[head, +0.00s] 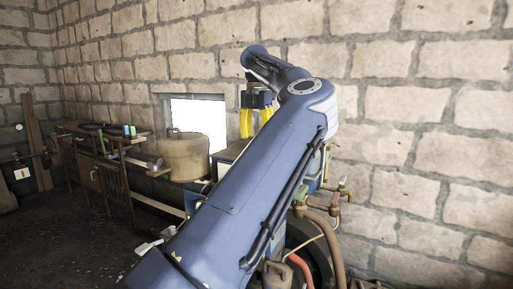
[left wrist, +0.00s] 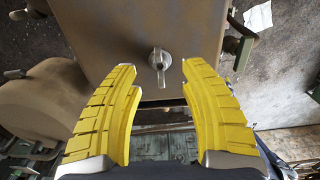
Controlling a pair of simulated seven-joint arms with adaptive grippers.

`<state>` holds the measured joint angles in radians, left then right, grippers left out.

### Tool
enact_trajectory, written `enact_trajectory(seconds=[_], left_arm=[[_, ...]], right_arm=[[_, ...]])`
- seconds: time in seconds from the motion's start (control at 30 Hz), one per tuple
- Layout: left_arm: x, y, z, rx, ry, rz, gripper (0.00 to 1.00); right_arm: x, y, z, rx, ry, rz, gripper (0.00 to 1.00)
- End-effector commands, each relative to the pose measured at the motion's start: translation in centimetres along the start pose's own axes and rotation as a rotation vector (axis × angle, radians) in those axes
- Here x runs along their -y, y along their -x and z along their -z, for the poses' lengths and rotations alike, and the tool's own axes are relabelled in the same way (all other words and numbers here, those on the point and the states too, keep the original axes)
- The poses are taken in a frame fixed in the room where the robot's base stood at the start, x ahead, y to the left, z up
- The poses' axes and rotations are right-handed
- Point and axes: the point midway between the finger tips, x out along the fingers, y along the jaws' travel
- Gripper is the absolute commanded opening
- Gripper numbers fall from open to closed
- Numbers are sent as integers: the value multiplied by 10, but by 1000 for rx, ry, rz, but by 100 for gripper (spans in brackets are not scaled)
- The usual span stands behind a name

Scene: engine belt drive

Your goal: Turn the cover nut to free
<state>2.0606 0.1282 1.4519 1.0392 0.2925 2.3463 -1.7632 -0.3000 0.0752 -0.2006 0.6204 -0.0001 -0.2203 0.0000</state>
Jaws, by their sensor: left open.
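The cover nut (left wrist: 160,60), a grey metal wing-type nut, sits on a flat brown cover (left wrist: 110,35) in the left wrist view. My left gripper (left wrist: 162,82) is open, with its two yellow fingers apart. In that picture the nut shows between and slightly beyond the fingertips, and no contact shows. In the head view the left gripper (head: 255,125) points down beside the wall, and my large blue arm hides the nut and most of the cover. My right gripper is not in view.
A tan round tank (head: 183,157) stands left of the arm in the head view. Brass taps and hoses (head: 325,205) are to the right. A stone wall (head: 430,120) rises behind. A workbench (head: 100,165) stands at the far left, with open dark floor before it.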

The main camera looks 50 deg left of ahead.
Motion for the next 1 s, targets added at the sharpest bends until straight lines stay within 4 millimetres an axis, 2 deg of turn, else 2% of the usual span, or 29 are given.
enact_trajectory(seconds=[0.1, 0.3, 0.8, 1.0], left_arm=[[0, -16, 0, -1, 1, -1, 43], [0, -32, 0, 0, 1, 0, 43], [0, -38, 0, 1, 0, 0, 44], [0, -38, 0, 1, 0, 0, 21]], right_arm=[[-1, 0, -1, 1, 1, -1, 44], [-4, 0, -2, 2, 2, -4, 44], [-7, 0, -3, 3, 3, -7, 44], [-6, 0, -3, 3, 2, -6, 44]])
